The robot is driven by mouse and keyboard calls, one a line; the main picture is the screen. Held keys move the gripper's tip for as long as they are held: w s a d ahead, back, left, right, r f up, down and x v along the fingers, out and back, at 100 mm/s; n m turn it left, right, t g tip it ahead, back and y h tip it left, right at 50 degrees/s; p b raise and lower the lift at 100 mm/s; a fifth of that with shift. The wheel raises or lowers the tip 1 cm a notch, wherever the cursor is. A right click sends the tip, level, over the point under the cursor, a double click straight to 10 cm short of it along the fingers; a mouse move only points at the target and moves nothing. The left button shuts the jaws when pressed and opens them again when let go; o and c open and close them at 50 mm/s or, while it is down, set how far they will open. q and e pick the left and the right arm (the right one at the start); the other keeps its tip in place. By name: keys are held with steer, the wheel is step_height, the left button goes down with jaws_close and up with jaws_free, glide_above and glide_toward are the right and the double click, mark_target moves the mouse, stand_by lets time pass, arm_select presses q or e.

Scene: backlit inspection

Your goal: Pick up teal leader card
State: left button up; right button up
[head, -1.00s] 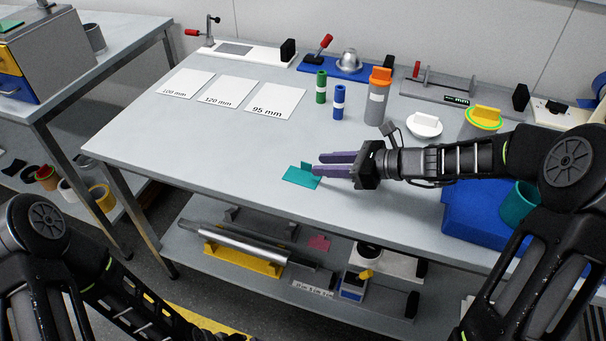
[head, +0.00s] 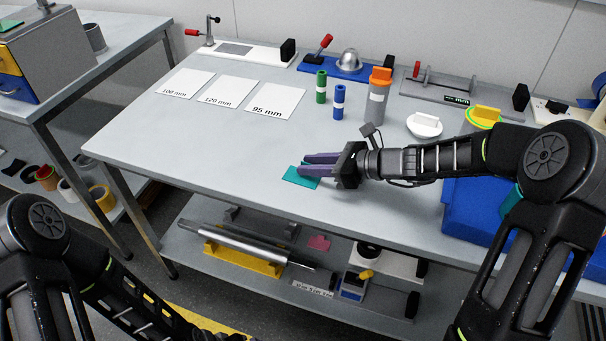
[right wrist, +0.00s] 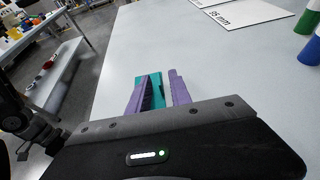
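The teal leader card (head: 297,179) lies on the workbench near its front edge. My right gripper (head: 303,164) reaches over it from the right with its purple fingers low and pointing left. In the right wrist view the fingers (right wrist: 162,77) are apart, with part of the teal card (right wrist: 158,95) showing between them. The card's raised tab is largely hidden by the fingers, and I cannot tell whether they touch it. My left arm is at the lower left; its gripper is not clearly in view.
White length sheets (head: 231,92) lie at the back left of the workbench (head: 180,136). Green (head: 321,86) and blue (head: 339,102) cylinders and a grey orange-topped canister (head: 378,100) stand behind the gripper. A blue bin (head: 462,217) is at the right. The bench left of the card is clear.

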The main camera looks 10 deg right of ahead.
jaws_close()
stand_by(0.3)
step_height(320, 180, up, 10)
steer(key=p, duration=0.1)
stand_by(0.4)
stand_by(0.7)
